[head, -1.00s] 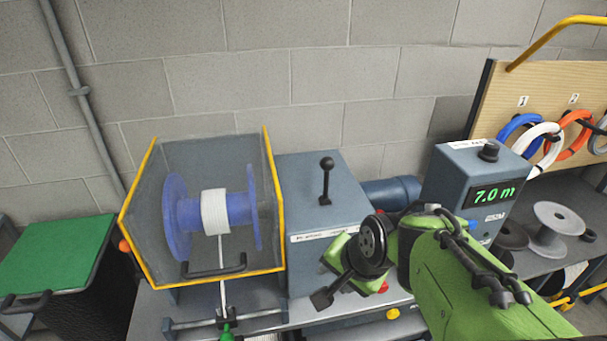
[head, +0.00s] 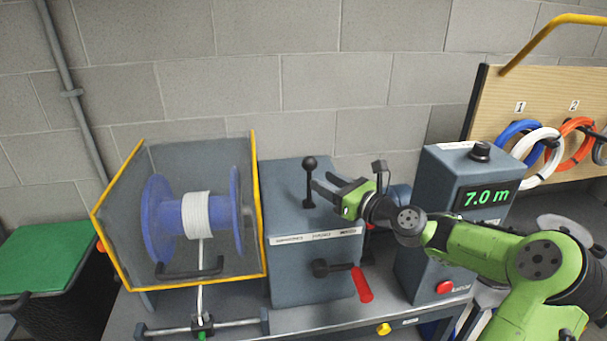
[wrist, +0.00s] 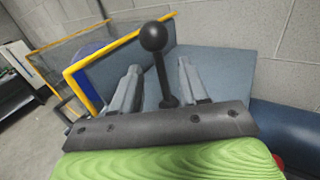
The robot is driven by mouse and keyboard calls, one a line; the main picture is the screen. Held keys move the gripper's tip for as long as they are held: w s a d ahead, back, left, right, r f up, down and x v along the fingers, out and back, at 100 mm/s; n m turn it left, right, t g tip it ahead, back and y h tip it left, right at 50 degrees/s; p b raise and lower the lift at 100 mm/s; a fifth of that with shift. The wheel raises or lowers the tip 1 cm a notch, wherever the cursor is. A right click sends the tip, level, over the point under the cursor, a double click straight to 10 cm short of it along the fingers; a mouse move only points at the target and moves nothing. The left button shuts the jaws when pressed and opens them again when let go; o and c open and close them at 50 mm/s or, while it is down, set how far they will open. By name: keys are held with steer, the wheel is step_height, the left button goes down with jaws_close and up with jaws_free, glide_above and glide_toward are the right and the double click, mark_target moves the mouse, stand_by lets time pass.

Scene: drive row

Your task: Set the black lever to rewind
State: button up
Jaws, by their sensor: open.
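The black lever (head: 310,178) stands upright on top of the grey-blue drive box, with a round black knob at its tip. A white label strip (head: 313,236) with small dark words runs along the box's front top edge; I cannot read which word is rewind. My gripper (head: 318,188) is open, just right of the lever, its fingers pointing left at it. In the wrist view the lever (wrist: 158,65) shows between the two grey fingers, its knob above them. I cannot tell whether either finger touches it.
A yellow-edged guard (head: 262,205) with a blue spool of white cable stands left of the drive box. A red-handled crank (head: 362,284) sticks out of the box's front. A meter box (head: 455,210) reading 7.0 m stands to the right. Space above the box is clear.

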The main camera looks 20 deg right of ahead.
steer(key=x, duration=0.7)
steer(key=shift+w+a, duration=0.2)
steer(key=shift+w, duration=0.15)
jaws_close()
